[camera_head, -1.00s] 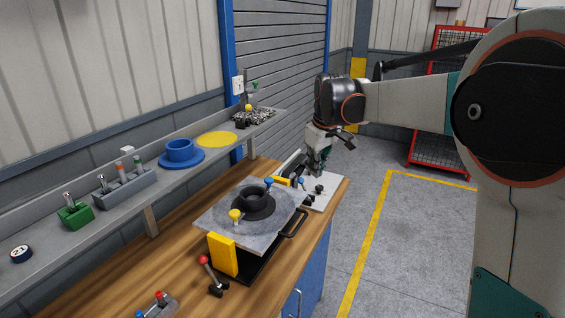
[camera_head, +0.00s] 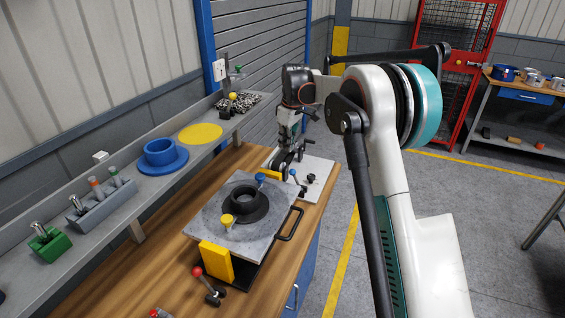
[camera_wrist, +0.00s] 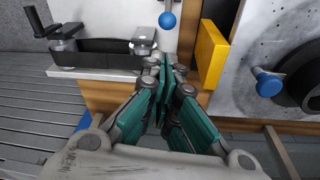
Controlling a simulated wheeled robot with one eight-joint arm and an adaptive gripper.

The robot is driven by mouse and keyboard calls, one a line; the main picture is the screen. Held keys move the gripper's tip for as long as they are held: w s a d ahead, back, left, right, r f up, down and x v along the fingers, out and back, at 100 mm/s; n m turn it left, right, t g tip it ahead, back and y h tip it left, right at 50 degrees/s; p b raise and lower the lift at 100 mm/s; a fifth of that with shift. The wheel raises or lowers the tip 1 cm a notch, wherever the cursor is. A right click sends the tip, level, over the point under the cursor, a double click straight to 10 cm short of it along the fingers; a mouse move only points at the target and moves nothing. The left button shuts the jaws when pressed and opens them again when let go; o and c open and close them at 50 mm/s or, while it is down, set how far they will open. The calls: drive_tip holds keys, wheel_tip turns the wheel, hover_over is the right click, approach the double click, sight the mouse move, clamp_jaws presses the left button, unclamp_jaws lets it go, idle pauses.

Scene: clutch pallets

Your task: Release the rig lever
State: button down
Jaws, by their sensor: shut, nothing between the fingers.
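A lever with a blue ball (camera_head: 293,172) stands on a white base plate (camera_head: 318,168) at the back end of the bench; the ball also shows at the top of the wrist view (camera_wrist: 167,20). A second lever with a red ball (camera_head: 197,272) stands at the bench front, tilted. I cannot tell which is the rig lever. My gripper (camera_head: 280,168) is low over the white plate, left of the blue-ball lever in the head view. In the wrist view, its fingertips (camera_wrist: 166,66) are together and empty, apart from the blue ball. Contact below the fingers is hidden.
A grey slab (camera_head: 205,222) with a black ring (camera_head: 243,203), blue and yellow knobs and a yellow block (camera_head: 216,262) lies beside the white plate. A yellow stop (camera_wrist: 210,50) stands right of my fingers. A shelf (camera_head: 120,210) runs along the left wall.

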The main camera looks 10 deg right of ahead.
drive_tip(key=f, duration=0.3)
drive_tip(key=f+b, duration=0.1)
drive_tip(key=f, duration=0.2)
drive_tip(key=w+f+b, duration=0.1)
drive_tip(key=f, duration=0.2)
drive_tip(key=shift+w+a+f, duration=0.1)
drive_tip(key=shift+a+f, duration=0.25)
drive_tip(key=shift+f, duration=0.05)
drive_tip(key=shift+s+d+r+t+y, duration=0.2)
drive_tip(key=shift+d+r+t+y, duration=0.05)
drive_tip(key=shift+t+y, duration=0.05)
idle(0.3)
drive_tip(key=shift+s+d+r+t+y, duration=0.25)
drive_tip(key=shift+s+d+y, duration=0.1)
drive_tip(key=shift+d, duration=0.1)
drive_tip(key=shift+s+d+r+t+y, duration=0.2)
drive_tip(key=shift+d+t+y, duration=0.05)
drive_tip(key=shift+d+y, duration=0.15)
drive_tip(key=s+d+t+y+b, duration=0.4)
drive_tip(key=d+y, duration=0.1)
drive_tip(key=d, duration=0.1)
drive_tip(key=shift+s+d+r, duration=0.2)
drive_tip(key=shift+s+r, duration=0.1)
drive_tip(key=shift+s, duration=0.05)
